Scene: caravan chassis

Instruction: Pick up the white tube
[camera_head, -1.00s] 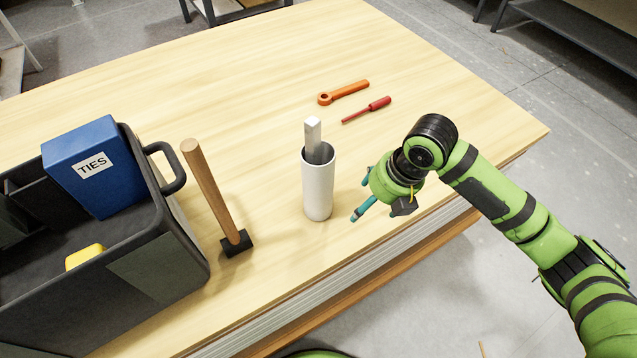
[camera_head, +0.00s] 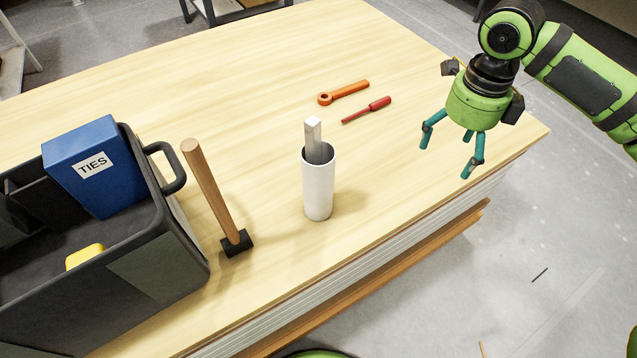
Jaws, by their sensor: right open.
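The white tube (camera_head: 318,190) stands upright on the wooden table, right of the mallet. A pale square bar (camera_head: 313,135) sticks up out of its open top. My right gripper (camera_head: 448,160) is open and empty, above the right part of the table. It is well to the right of the tube and apart from it, with its teal fingers pointing down. My left gripper is not in view.
A mallet (camera_head: 210,190) stands head down left of the tube. A dark tote (camera_head: 160,275) holds a blue TIES box (camera_head: 90,165) and a yellow thing (camera_head: 85,256). An orange wrench (camera_head: 345,92) and a red screwdriver (camera_head: 366,110) lie behind the tube. The table (camera_head: 250,60) is clear farther back.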

